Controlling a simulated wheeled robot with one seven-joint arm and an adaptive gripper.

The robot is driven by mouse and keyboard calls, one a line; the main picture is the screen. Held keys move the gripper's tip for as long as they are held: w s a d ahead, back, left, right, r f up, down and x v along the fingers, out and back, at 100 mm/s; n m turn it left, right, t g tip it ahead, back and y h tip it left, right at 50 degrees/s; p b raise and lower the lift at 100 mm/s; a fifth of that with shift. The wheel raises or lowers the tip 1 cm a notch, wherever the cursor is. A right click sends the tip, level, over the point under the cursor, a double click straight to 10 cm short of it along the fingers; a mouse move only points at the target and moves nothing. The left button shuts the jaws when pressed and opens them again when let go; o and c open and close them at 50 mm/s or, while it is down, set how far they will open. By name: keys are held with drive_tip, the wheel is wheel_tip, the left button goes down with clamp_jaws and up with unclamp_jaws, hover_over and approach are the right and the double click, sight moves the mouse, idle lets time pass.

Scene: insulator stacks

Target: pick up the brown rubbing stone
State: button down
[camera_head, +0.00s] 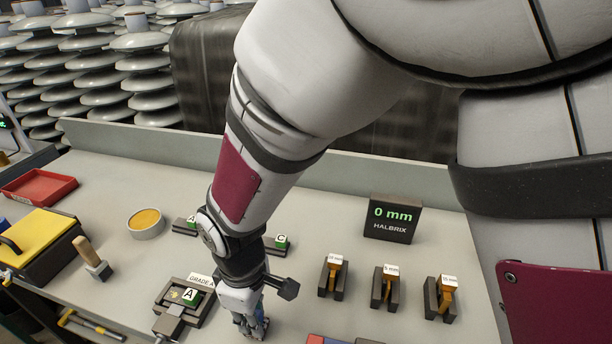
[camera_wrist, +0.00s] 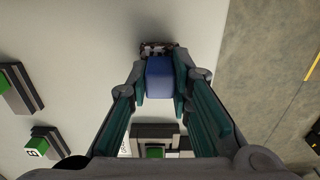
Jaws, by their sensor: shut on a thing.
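My gripper (camera_head: 252,322) points down over the front of the table in the head view. In the wrist view my gripper (camera_wrist: 160,85) has its teal-padded fingers closed on the two sides of a blue block (camera_wrist: 159,78). A small dark piece with white marks (camera_wrist: 158,47) shows just beyond the block; I cannot tell what it is. No brown stone can be made out clearly. At the bottom edge of the head view, a red piece (camera_head: 315,340) and a blue piece (camera_head: 336,341) are partly cut off.
Green lettered blocks on dark bases (camera_head: 190,297) stand near the arm. Three dark holders (camera_head: 333,278) and a "0 mm" display (camera_head: 392,218) stand to the right. A round tin (camera_head: 146,223), a wooden-handled brush (camera_head: 92,258), a yellow-topped box (camera_head: 38,240) and a red tray (camera_head: 38,187) are left.

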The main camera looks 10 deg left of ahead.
drive_tip(key=shift+r, duration=0.55)
drive_tip(key=shift+s+d+r+p, duration=0.15)
drive_tip(key=shift+s+r+p, duration=0.15)
drive_tip(key=shift+r+p, duration=0.3)
drive_tip(key=shift+s+d+r+p, duration=0.1)
drive_tip(key=shift+s+r+p, duration=0.15)
drive_tip(key=shift+r+p, duration=0.3)
drive_tip(key=s+d+r+p, duration=0.1)
drive_tip(key=s+d+p, duration=0.3)
drive_tip(key=s, duration=0.9)
drive_tip(key=shift+s+d, duration=0.2)
drive_tip(key=shift+d, duration=1)
